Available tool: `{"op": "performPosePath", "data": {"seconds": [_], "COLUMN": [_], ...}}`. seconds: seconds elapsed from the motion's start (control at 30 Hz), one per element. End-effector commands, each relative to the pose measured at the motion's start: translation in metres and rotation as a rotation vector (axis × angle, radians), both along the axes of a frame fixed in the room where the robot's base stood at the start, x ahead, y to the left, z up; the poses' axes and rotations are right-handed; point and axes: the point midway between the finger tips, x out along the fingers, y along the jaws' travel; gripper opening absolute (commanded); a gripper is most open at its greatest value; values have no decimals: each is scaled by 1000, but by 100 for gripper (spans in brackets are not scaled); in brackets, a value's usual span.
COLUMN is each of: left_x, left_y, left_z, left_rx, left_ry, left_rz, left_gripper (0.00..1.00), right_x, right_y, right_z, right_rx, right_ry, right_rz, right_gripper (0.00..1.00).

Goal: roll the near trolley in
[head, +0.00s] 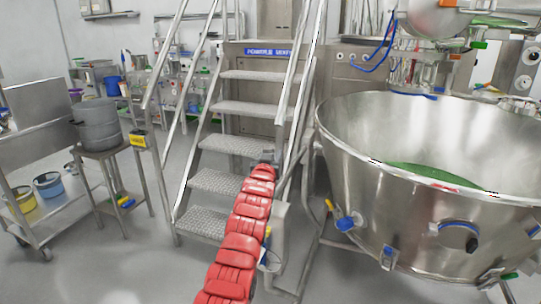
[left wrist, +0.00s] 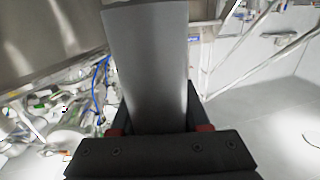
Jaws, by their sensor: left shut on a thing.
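A large open steel bowl (head: 350,190), apparently carried on a wheeled frame, stands at the right in the head view, with green material (head: 430,178) inside. My red left arm reaches up from the bottom centre. Its gripper (head: 270,156) is small there, beside the steel uprights just left of the bowl. In the left wrist view, the gripper (left wrist: 160,131) is shut on a broad grey metal bar (left wrist: 147,65), with a red-edged finger on each side. I cannot tell for certain that this bar belongs to the bowl's trolley. My right gripper is not in view.
Steel steps (head: 222,181) with handrails stand just left of my gripper. A shelf trolley (head: 50,228) with buckets and a small stand (head: 110,153) bearing a grey pot stand at the left. Bare grey floor (head: 120,280) lies at the lower left.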

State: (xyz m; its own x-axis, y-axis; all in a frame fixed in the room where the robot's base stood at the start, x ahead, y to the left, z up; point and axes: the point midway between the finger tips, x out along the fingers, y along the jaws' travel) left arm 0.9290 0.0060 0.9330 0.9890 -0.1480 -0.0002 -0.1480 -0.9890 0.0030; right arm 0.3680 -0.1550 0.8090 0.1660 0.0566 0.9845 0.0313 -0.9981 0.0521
Motion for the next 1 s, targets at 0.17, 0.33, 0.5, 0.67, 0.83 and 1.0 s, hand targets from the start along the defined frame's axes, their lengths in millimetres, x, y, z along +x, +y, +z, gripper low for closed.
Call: {"op": "performPosePath", "data": {"seconds": [0.17, 0.33, 0.5, 0.67, 0.83, 1.0], "left_x": [-2, -2, -2, -1, -2, -8], "left_y": [-13, -11, -8, -6, -4, -2], "left_z": [-7, -6, -3, -2, -1, 2], "left_rx": [-4, -3, -2, -2, -1, 0], "left_ry": [14, 11, 5, 3, 2, -5], "left_rz": [-18, -15, -11, -8, -6, -5], "left_gripper": [0, 75, 75, 75, 75, 75], "right_x": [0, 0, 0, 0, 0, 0], "right_y": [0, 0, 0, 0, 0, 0], "right_z": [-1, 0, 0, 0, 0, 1], "right_rx": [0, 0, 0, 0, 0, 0], "right_ry": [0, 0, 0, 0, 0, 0], "right_rz": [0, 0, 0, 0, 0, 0], "right_gripper": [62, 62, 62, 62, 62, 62]}}
